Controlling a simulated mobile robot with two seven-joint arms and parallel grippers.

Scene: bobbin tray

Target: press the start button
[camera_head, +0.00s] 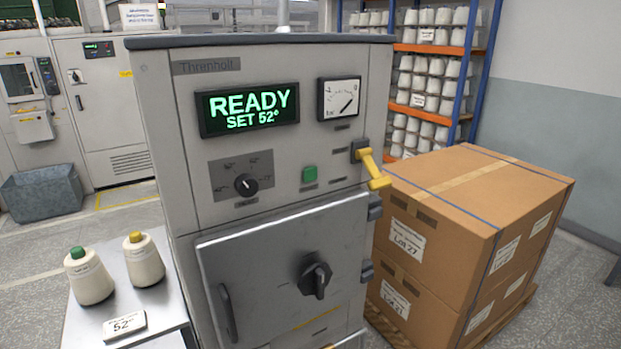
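The display (248,108) reads "READY SET 52°" in green. The black dial (246,184) sits left of the button. A yellow lever (372,168) sticks out at the right edge of the panel. The machine's door (285,265) looks closed, with a black knob (316,276) on it. Neither of my grippers shows in the head view.
A side table (85,325) at left holds two cones of yarn, one green-topped (89,276), one yellow-topped (143,260), and a "52°" card (125,325). Large cardboard boxes (440,240) on a pallet stand close on the right. Shelves of cones (430,75) are behind.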

